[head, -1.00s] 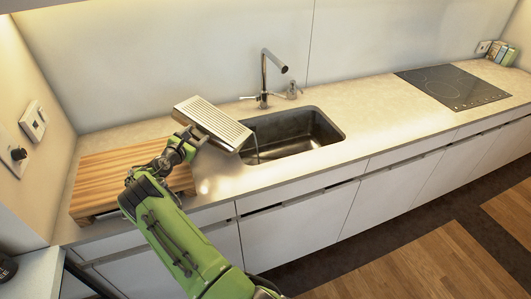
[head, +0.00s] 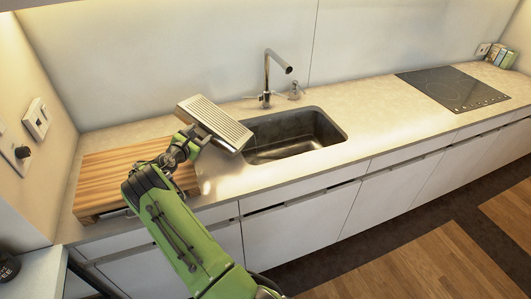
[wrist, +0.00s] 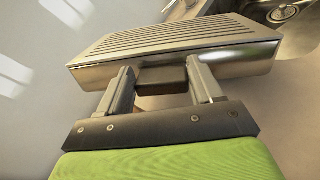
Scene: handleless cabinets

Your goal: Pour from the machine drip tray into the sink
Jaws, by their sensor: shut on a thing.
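The machine drip tray (head: 214,122) is a silver box with a slatted top. It is tilted, its right end lower, over the left edge of the sink (head: 292,134). My gripper (head: 186,143) is shut on the tray's near side; in the wrist view my gripper (wrist: 160,82) grips a dark block on the side of the drip tray (wrist: 180,59). No stream shows below the tray now. The sink is a dark basin set in the counter; its inside is partly hidden by the tray. A corner of the sink (wrist: 285,14) shows in the wrist view.
A tall tap (head: 268,75) stands behind the sink, with a small soap dispenser (head: 295,91) beside it. A wooden board (head: 110,180) lies on the counter at left. A black hob (head: 451,88) is at right. The counter (head: 375,117) between sink and hob is clear.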

